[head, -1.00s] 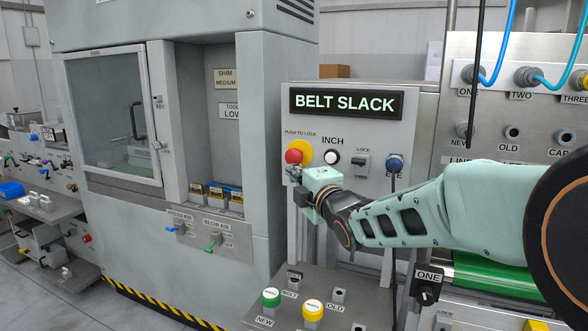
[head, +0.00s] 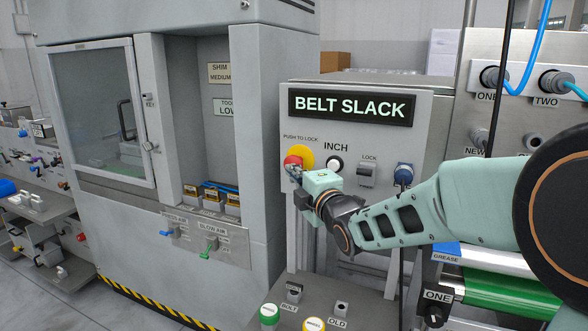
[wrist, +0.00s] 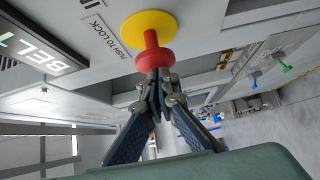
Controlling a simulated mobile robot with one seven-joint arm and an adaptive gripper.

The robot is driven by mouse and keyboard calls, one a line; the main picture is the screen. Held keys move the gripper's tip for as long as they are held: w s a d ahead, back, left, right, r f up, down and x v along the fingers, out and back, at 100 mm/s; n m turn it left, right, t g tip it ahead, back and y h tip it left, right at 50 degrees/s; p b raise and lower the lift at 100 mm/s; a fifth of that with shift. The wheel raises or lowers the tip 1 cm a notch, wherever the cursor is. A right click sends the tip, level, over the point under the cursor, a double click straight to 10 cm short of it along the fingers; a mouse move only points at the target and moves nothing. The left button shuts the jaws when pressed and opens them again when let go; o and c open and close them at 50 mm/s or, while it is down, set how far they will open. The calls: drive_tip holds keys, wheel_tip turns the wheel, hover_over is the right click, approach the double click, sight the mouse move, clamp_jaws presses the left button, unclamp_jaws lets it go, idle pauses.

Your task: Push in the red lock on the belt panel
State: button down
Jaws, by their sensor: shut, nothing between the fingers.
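The red lock (head: 292,160) is a mushroom button on a yellow disc (head: 305,153), under the words PUSH TO LOCK on the belt panel (head: 348,128). In the wrist view the red head (wrist: 154,59) stands out from the yellow disc (wrist: 147,25) on a red stem. My gripper (head: 295,172) is shut and empty. Its fingertips (wrist: 159,75) are right at the front face of the red head and overlap its edge in the wrist view. I cannot tell whether they touch it.
A grey cabinet (head: 262,150) stands close on the left.

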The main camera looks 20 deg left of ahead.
idle(0.3)
drive_tip(key=shift+w+d+r+b, duration=0.1)
drive_tip(key=shift+w+b, duration=0.75)
drive_tip(key=shift+w, duration=0.2)
